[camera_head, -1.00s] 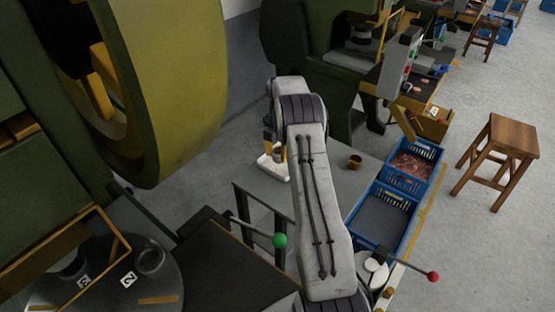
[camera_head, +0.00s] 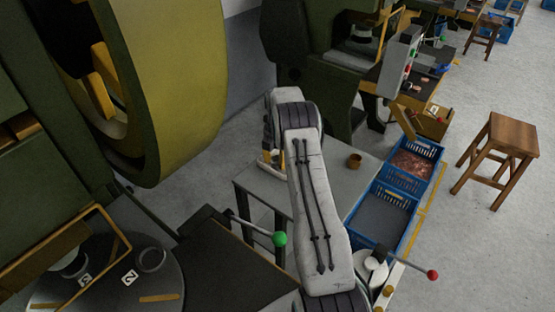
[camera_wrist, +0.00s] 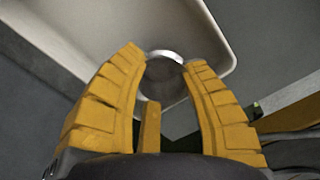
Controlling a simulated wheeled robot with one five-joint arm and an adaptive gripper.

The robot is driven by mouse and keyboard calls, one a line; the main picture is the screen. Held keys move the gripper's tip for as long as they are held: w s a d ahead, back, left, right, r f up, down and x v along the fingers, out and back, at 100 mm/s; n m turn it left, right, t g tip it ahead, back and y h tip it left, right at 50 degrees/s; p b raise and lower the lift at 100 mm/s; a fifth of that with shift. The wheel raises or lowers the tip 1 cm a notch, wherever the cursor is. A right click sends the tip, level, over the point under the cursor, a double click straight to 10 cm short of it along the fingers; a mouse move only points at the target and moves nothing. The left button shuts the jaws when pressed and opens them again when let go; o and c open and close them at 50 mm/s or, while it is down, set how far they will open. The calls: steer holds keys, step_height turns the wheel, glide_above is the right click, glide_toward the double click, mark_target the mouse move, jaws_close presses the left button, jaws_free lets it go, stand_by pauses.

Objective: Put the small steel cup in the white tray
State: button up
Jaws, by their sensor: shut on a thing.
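In the wrist view the small steel cup (camera_wrist: 166,80) is between the yellow fingers of my gripper (camera_wrist: 164,58), which is shut on it. The white tray (camera_wrist: 224,42) fills the top of that view. The cup's rim overlaps the tray's interior near its near wall; whether it touches the tray floor I cannot tell. In the head view a small part of the white tray (camera_head: 263,165) shows on the grey table, left of my arm. My arm hides most of the gripper there, and the cup is not visible.
A brown cup (camera_head: 354,160) stands on the grey table (camera_head: 335,172), right of my arm. Blue crates (camera_head: 384,222) stand beside it. A lever with a green knob (camera_head: 280,239) is close to my arm's left side. A wooden stool (camera_head: 500,150) is far right.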

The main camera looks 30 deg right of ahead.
steer(key=shift+f, duration=0.15)
steer(key=o, duration=1.1)
steer(key=shift+o, duration=0.2)
step_height(320, 180, up, 12)
steer(key=shift+r, duration=0.2)
